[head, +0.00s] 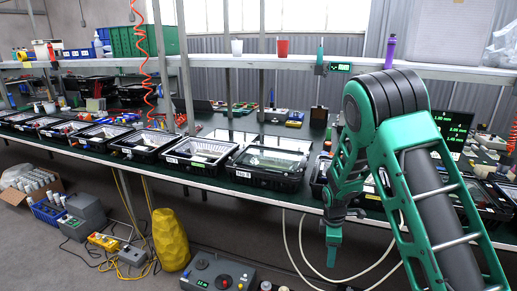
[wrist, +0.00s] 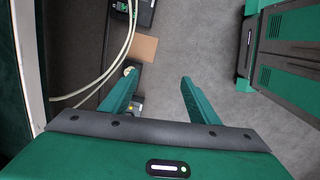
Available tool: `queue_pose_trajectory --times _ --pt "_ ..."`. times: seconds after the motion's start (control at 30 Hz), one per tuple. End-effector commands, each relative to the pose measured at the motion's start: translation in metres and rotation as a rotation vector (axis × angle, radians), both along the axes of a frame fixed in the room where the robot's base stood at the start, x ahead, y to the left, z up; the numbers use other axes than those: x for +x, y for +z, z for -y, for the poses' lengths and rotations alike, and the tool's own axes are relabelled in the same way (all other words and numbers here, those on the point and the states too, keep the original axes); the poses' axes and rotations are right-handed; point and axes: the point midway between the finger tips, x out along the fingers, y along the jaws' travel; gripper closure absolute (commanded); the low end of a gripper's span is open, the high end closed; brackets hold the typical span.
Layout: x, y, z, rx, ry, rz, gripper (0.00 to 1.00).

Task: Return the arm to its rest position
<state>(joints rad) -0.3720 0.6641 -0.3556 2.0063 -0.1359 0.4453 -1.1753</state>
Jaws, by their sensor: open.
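My green arm rises on the right of the head view and bends down at its dark elbow. My gripper (head: 334,246) hangs at the arm's end, pointing down, in front of the bench edge. In the wrist view, my gripper's two green fingers (wrist: 160,98) are spread apart with nothing between them. Grey floor shows below them.
A cardboard piece (wrist: 143,47) lies near the fingers in the wrist view.

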Motion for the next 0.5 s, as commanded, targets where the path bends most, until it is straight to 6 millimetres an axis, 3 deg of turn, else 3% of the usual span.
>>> queue_pose_trajectory --times 0.03,0.2,0.5 --pt "-0.006 0.02 0.012 0.009 -0.071 0.008 0.45" --pt "-0.038 0.076 0.051 0.025 -0.321 0.016 0.45" --pt "-0.115 0.158 0.108 0.055 -0.753 0.026 0.45"
